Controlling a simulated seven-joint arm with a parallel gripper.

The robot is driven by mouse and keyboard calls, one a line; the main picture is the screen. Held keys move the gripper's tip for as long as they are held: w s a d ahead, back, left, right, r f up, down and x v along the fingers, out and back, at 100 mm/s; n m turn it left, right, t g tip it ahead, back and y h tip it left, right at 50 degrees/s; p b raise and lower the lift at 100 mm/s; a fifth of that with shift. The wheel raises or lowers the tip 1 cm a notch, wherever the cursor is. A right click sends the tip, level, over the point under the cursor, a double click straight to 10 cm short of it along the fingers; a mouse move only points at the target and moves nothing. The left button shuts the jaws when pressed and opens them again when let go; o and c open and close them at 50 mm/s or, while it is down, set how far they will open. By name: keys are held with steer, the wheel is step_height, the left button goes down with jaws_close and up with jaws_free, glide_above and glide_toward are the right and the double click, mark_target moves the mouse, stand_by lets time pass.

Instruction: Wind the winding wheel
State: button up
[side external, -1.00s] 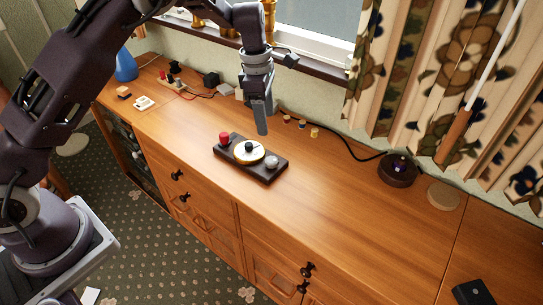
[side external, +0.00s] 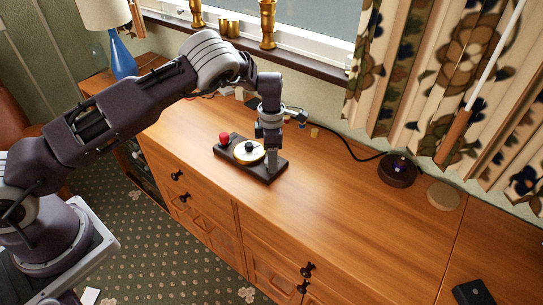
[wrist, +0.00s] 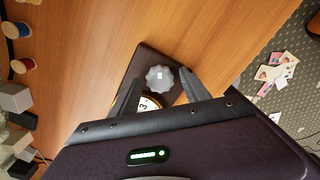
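The winding wheel (wrist: 160,78) is a grey scalloped knob with a pale square at its centre. It sits on one end of a dark rectangular base (side external: 262,175) on the wooden cabinet. The base also bears a round dial with a black knob (side external: 249,147) and a red button (side external: 224,138). My gripper (side external: 272,167) points down over the wheel's end of the base and hides the wheel in the side view. In the wrist view my gripper (wrist: 161,76) is open, with one finger on each side of the wheel. I cannot tell whether either finger touches it.
Thread spools (wrist: 16,29) and small blocks (wrist: 14,98) lie near the wall. A dark round device (side external: 397,170) with a black cable stands at the right. A blue lamp (side external: 122,60) stands at the far left.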

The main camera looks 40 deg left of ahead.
jaws_close()
steer(key=shift+m, duration=0.3)
steer(key=m, duration=0.4)
steer(key=shift+m, duration=0.3)
steer(key=m, duration=0.4)
steer(key=shift+m, duration=0.3)
steer(key=m, duration=0.5)
steer(key=shift+r, duration=0.1)
steer(key=m, duration=0.5)
steer(key=shift+m, duration=0.3)
